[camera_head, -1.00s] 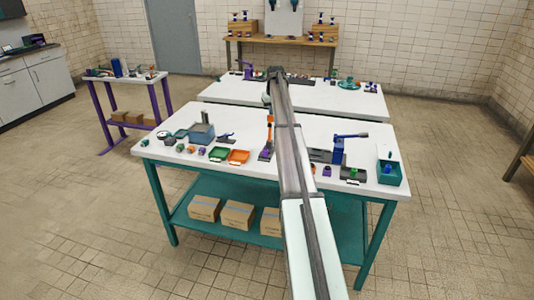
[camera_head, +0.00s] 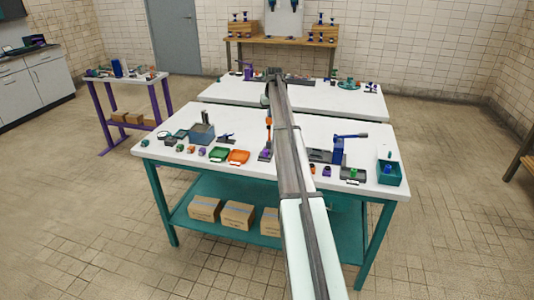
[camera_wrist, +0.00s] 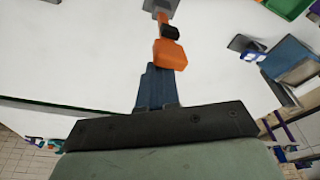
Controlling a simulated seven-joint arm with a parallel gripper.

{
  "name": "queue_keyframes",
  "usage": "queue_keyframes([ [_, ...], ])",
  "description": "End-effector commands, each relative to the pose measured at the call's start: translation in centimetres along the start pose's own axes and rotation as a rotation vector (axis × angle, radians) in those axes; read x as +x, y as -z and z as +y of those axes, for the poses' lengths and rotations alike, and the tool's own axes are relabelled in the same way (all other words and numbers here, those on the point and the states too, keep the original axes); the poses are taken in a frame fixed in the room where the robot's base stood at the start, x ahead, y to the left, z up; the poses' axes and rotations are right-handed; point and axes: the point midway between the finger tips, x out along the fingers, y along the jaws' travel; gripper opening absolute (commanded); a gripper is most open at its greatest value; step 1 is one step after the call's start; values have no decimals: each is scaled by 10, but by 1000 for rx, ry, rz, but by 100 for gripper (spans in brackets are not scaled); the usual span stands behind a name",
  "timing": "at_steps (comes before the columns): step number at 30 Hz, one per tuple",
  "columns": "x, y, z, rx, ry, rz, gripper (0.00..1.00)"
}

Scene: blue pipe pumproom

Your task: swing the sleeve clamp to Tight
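An upright orange-and-dark part (camera_head: 268,134) stands on a small base on the front table in the head view, just left of my arm. It may be the sleeve clamp; no Tight marking is readable. In the wrist view an orange block (camera_wrist: 170,53) on a black joint and grey base shows just ahead of my fingertips. My gripper (camera_wrist: 163,72) has its blue-grey fingers side by side with no visible gap. The block overlaps the fingertips in the picture; I cannot tell whether they touch.
On the front white table (camera_head: 210,172), a green tray (camera_head: 218,154), an orange tray (camera_head: 238,157) and a grey bin (camera_head: 202,134) lie left. A blue lever device (camera_head: 339,150) and a teal bin (camera_head: 390,173) stand right. A second white table (camera_head: 225,92) lies behind.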

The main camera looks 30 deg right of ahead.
Motion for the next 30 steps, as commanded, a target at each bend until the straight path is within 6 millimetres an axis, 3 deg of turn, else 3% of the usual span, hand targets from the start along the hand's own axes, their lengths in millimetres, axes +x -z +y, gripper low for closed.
queue_keyframes([
  [1, 16, -11, 0, 0, -1, -24, 0],
  [30, 7, -32, -16, 0, 1, -16, 0],
])
